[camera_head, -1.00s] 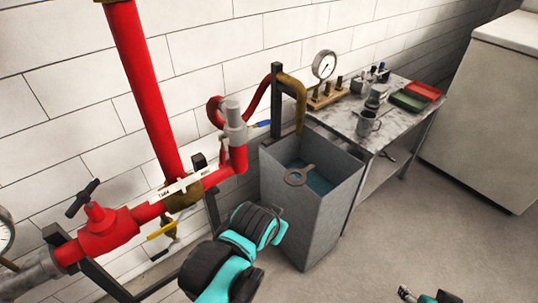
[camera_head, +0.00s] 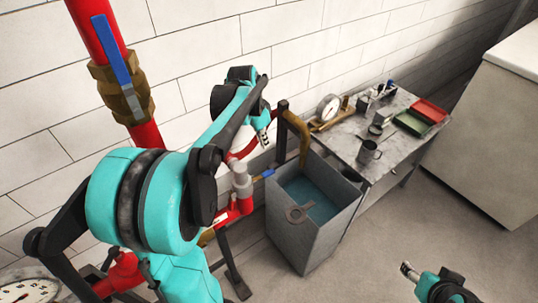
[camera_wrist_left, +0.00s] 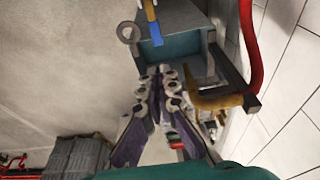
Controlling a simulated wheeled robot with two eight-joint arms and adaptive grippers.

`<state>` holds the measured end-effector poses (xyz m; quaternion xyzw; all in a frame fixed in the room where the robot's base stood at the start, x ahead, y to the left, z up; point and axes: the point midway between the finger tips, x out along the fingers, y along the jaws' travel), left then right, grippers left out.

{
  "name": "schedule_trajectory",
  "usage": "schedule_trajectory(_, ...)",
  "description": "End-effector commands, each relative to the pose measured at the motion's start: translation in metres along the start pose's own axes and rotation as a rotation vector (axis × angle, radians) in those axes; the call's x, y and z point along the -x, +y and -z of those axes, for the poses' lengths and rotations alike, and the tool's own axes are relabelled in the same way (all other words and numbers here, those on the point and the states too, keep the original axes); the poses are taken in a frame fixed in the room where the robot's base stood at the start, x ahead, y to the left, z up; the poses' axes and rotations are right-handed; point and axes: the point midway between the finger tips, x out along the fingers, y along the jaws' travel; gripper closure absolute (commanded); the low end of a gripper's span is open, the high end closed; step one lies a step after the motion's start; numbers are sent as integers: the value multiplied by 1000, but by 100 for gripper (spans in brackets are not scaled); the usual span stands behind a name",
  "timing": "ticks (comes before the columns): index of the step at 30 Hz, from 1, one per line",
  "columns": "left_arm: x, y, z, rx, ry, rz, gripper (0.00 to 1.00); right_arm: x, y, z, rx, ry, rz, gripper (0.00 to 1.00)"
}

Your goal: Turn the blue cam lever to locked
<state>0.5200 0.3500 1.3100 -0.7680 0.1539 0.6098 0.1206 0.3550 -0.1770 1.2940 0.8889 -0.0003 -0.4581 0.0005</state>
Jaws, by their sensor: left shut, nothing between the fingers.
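A small blue lever (camera_head: 265,173) sticks out from the grey coupling (camera_head: 241,180) on the red pipe, above the left edge of the grey tank. In the left wrist view a blue lever with a tan end (camera_wrist_left: 151,14) shows at the top, ahead of the fingertips. My left gripper (camera_head: 265,138) is shut and empty, above and apart from the blue lever in the head view. Its fingers (camera_wrist_left: 161,72) are together in the wrist view. My right gripper (camera_head: 407,270) is at the lower right, far from the lever; its fingers are too small to judge.
The grey water tank (camera_head: 308,245) has a ring-ended tool (camera_head: 299,214) at its rim. A brass spout (camera_head: 303,140) arches over it. A larger blue-handled valve (camera_head: 118,80) sits on the vertical red pipe. A bench (camera_head: 345,140) stands behind right. Floor at right is clear.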

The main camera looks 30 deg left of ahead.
Motion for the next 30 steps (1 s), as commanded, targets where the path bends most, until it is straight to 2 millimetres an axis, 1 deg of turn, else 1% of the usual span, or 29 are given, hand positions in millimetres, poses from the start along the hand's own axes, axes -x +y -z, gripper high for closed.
schedule_trajectory(5,-25,0,0,-1,0,0,100,-2,0,-2,0,0,0,40)
schedule_trajectory(15,-97,0,0,0,0,1,100,-2,0,-2,0,0,0,40)
schedule_trajectory(18,-112,0,-5,1,0,1,100,-1,0,-1,0,0,0,40)
schedule_trajectory(21,-124,0,-10,1,0,1,100,-1,0,-1,0,0,0,40)
schedule_trajectory(24,-131,0,-13,1,0,1,100,-1,0,-1,0,0,0,40)
schedule_trajectory(30,-136,1,-15,1,0,1,100,-1,0,-1,0,0,0,40)
